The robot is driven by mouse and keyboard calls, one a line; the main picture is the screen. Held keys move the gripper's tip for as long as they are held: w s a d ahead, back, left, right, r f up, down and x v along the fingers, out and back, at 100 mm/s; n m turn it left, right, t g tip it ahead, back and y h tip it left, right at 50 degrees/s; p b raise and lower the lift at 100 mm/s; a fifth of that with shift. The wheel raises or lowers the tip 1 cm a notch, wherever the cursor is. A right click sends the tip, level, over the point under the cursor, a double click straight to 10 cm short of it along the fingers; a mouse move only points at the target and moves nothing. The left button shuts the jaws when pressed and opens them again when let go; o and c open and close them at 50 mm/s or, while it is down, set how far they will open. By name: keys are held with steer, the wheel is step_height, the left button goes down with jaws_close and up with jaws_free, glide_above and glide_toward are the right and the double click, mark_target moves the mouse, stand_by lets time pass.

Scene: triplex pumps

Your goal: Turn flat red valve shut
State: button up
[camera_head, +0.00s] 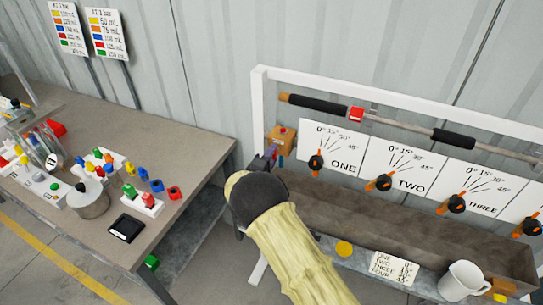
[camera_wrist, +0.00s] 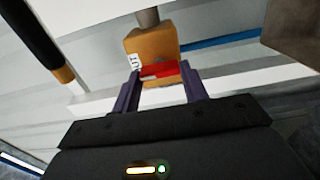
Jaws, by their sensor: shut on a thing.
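The flat red valve handle (camera_wrist: 158,71) shows in the wrist view, between the two purple fingers of my gripper (camera_wrist: 161,74). My gripper is shut on it. The handle sits against a tan block (camera_wrist: 150,42) with a small white label and a grey pipe stub above. My own arm and wrist hide most of the valve there.
A brown trough (camera_head: 400,225) runs right under dials marked ONE, TWO and THREE (camera_head: 455,204). A table (camera_head: 95,220) with coloured valves, a metal pot (camera_head: 88,198) and a scale (camera_head: 126,228) is at left.

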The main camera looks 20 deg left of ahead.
steer(key=shift+a, duration=0.1)
stand_by(0.3)
steer(key=o, duration=1)
steer(key=s+b, duration=0.4)
steer(key=s, duration=1.3)
steer(key=shift+s, duration=0.25)
